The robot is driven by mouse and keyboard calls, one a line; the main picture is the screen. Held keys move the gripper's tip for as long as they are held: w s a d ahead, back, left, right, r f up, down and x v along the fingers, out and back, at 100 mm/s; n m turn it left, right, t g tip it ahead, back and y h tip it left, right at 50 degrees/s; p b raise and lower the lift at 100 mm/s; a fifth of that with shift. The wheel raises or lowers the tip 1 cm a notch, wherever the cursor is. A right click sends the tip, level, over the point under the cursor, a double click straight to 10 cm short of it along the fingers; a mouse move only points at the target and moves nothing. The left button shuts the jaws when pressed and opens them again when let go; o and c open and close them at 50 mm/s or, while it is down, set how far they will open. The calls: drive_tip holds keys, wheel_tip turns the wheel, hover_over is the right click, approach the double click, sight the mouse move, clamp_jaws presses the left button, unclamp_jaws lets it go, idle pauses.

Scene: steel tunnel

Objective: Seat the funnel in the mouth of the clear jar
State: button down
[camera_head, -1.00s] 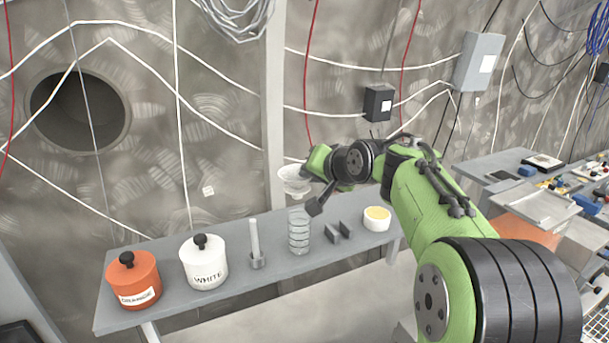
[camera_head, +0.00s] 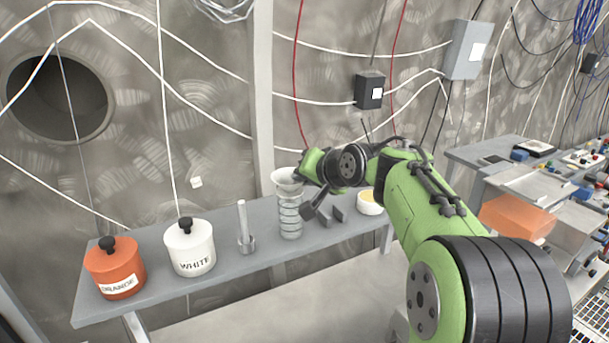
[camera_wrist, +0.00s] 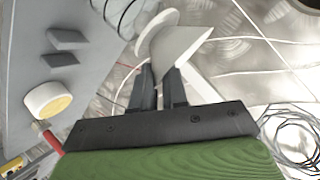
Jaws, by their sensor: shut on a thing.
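The white translucent funnel (camera_head: 287,180) is at the mouth of the clear ringed jar (camera_head: 290,217) in the head view, its wide rim up. Its lower part overlaps the jar's top; I cannot tell how deep its spout sits. My gripper (camera_head: 301,181) is at the funnel's right side and shut on it. In the wrist view my gripper (camera_wrist: 158,75) has its two dark fingers closed at the funnel (camera_wrist: 178,50). The jar (camera_wrist: 128,12) shows at the top of the wrist view, partly cut off by the frame edge.
On the grey bench (camera_head: 215,275) stand an orange pot (camera_head: 115,275), a white pot (camera_head: 189,254), an upright rod in a holder (camera_head: 243,228), two dark grey blocks (camera_head: 331,217) and a white bowl with yellow contents (camera_head: 369,204). The steel wall is close behind.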

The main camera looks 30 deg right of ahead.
drive_tip(key=shift+f, duration=0.55)
drive_tip(key=c, duration=1.1)
unclamp_jaws()
drive_tip(key=shift+r, duration=0.1)
drive_tip(key=p+v, duration=0.1)
drive_tip(key=v, duration=1.4)
drive_tip(key=shift+s+r, duration=0.2)
drive_tip(key=shift+s, duration=0.1)
